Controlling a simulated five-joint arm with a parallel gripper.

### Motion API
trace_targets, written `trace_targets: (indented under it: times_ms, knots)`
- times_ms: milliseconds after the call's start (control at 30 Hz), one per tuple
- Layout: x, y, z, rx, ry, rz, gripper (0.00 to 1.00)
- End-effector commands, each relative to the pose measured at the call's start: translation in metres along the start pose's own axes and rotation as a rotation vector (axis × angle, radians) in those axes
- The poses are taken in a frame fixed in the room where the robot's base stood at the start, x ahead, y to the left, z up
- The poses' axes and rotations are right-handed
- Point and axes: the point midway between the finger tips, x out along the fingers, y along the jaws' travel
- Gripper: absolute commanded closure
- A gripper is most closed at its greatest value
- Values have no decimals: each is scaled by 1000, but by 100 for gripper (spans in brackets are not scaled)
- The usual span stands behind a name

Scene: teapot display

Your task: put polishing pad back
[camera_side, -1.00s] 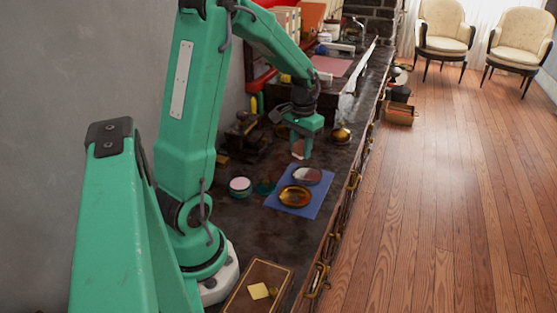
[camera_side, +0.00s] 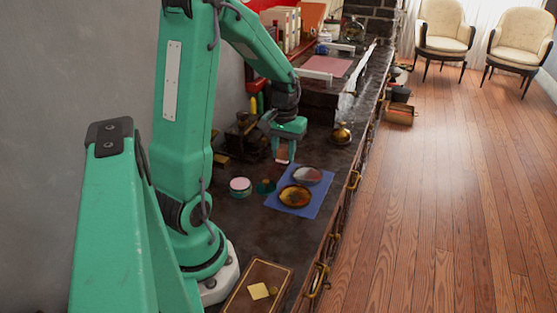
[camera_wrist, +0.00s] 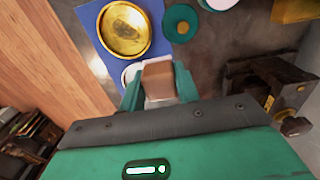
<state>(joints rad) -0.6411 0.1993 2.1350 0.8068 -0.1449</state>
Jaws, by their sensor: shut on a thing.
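The polishing pad (camera_wrist: 158,78), a small brown block with a pale face, sits between the two fingers of my gripper (camera_wrist: 159,88) in the wrist view. My gripper is shut on it. In the side view my gripper (camera_side: 284,147) points down and holds the pad (camera_side: 282,155) above the dark counter, behind the blue cloth (camera_side: 312,204). A brass dish (camera_side: 295,196) and a silver dish (camera_side: 307,175) lie on the cloth. My gripper partly covers the silver dish in the wrist view.
A pale-lidded jar (camera_side: 240,186) and a round green piece (camera_side: 265,187) stand left of the cloth. A dark metal device (camera_side: 242,135) is left of my gripper. A brass pot (camera_side: 341,134) stands to its right. A wooden box (camera_side: 258,285) lies at the near end.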

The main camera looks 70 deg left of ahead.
Motion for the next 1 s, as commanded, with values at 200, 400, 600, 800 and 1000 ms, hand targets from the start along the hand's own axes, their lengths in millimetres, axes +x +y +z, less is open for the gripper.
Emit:
trace_targets:
  times_ms: [200, 400, 600, 800, 1000]
  knots:
    - [22, -32, -16, -5, -3, 0, 86]
    - [41, -61, -30, -4, -2, 0, 86]
    - [54, -81, -40, -1, -1, 0, 86]
    - [57, -85, -42, 0, 1, 0, 86]
    - [62, -85, -42, 1, -1, 0, 86]
